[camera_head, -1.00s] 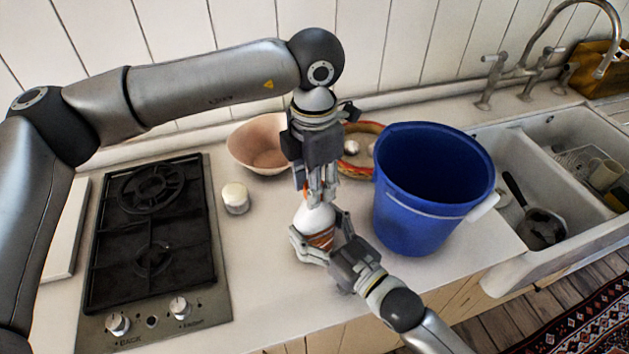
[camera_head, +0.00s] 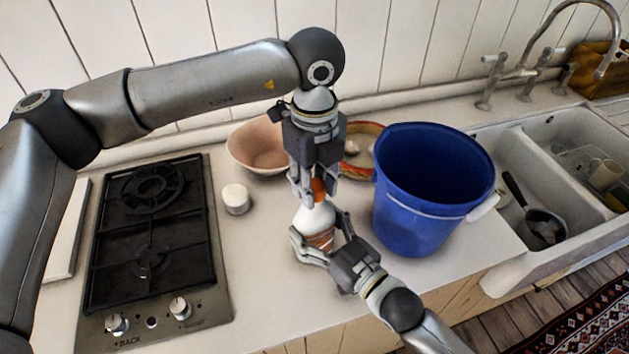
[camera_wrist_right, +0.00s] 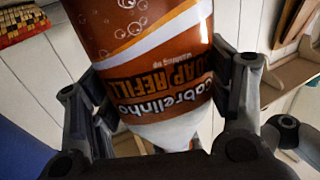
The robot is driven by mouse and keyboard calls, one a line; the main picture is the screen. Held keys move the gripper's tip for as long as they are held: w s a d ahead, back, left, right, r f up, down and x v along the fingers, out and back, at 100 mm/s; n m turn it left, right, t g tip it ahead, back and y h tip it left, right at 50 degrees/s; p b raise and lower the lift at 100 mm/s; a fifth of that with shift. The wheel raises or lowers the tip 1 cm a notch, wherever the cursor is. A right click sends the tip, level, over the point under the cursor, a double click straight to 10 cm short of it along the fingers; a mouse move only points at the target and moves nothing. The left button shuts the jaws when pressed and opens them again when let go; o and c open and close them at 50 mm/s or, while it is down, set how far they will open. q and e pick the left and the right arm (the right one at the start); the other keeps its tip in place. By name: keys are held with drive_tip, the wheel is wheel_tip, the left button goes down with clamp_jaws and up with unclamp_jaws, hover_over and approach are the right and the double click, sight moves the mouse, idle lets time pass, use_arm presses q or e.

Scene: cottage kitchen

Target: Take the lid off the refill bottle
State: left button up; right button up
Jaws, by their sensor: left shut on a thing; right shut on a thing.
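The refill bottle (camera_head: 314,221) is white with an orange-brown label and stands upright on the counter. Its orange lid (camera_head: 318,190) is on top, between the fingers of my left gripper (camera_head: 316,194), which comes down from above and is shut on it. My right gripper (camera_head: 318,246) is shut around the lower body of the bottle from the front right. In the right wrist view the bottle (camera_wrist_right: 160,75) fills the middle, its "soap refill" label upside down, between the fingers of my right gripper (camera_wrist_right: 165,95).
A blue bucket (camera_head: 425,215) stands close to the right of the bottle. A pink bowl (camera_head: 257,146) and a plate (camera_head: 362,142) are behind. A small white jar (camera_head: 236,198) and the gas hob (camera_head: 152,240) are left. The sink (camera_head: 540,165) is far right.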

sight(314, 185)
use_arm(q)
drive_tip(key=shift+w+n, duration=0.1)
drive_tip(key=shift+n, duration=0.4)
drive_tip(key=shift+r, duration=0.15)
drive_tip(key=shift+r, duration=0.95)
drive_tip(key=shift+r, duration=2.05)
use_arm(e)
drive_tip(key=o, duration=2.1)
drive_tip(key=shift+c, duration=0.2)
